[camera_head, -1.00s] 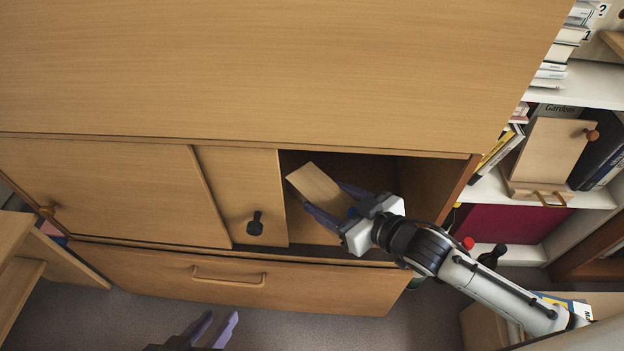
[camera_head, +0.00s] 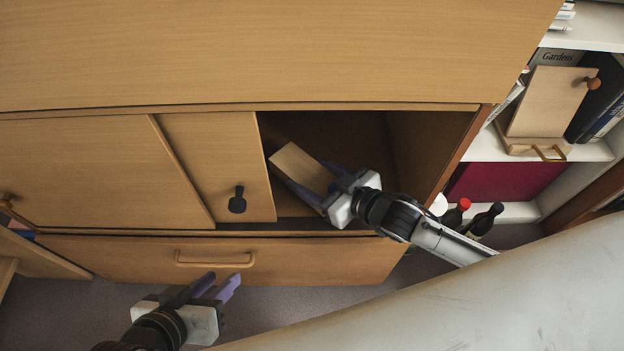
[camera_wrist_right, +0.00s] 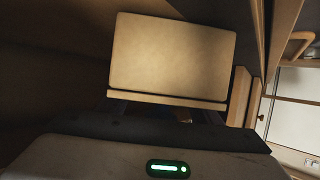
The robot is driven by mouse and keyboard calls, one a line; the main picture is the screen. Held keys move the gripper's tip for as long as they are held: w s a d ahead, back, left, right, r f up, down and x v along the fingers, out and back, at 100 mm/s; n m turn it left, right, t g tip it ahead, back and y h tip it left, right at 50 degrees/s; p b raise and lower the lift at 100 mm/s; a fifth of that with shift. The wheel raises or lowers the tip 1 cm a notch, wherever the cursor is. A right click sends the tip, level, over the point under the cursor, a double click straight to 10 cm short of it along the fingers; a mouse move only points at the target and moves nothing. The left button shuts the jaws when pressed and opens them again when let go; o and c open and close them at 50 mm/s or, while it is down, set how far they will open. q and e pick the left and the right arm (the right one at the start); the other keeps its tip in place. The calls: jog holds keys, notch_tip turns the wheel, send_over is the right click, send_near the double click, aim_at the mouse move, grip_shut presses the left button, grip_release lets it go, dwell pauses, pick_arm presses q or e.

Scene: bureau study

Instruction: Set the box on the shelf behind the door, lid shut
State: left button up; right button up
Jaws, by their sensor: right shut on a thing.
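A light wooden box (camera_head: 303,168) is in the right gripper (camera_head: 318,190), at the mouth of the cabinet's open compartment (camera_head: 420,150). The gripper is shut on it, and the box looks tilted in the head view. In the right wrist view the box's flat, pale top (camera_wrist_right: 172,58) fills the middle, with a thin strip along its near edge; I cannot tell whether the lid is fully shut. A sliding door (camera_head: 215,165) with a dark knob stands left of the opening. My left gripper (camera_head: 215,288) is open and empty, below the drawer front.
A drawer (camera_head: 120,262) with a bar handle runs under the compartment. To the right, a white shelf (camera_head: 490,150) holds books and a wooden piece (camera_head: 545,102) with a knob and brass handle. Bottles (camera_head: 484,220) stand below. A large pale surface covers the lower right.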

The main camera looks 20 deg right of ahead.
jog(key=shift+w, duration=0.1)
jog(key=shift+f, duration=0.2)
pick_arm(q)
jog(key=shift+r, duration=0.1)
pick_arm(e)
jog(key=o, duration=1.3)
jog(key=shift+o, duration=0.2)
jog(key=shift+r, duration=0.25)
pick_arm(q)
jog(key=a+r+t+p, duration=0.1)
jog(key=p, duration=0.1)
jog(key=a+r+n+p, duration=0.1)
jog(key=p, duration=0.1)
jog(key=shift+s+a+t+y, duration=0.2)
jog(key=shift+t+y, duration=0.1)
jog(key=shift+t, duration=0.1)
pick_arm(e)
jog(key=v, duration=1.2)
jog(key=shift+f, duration=0.1)
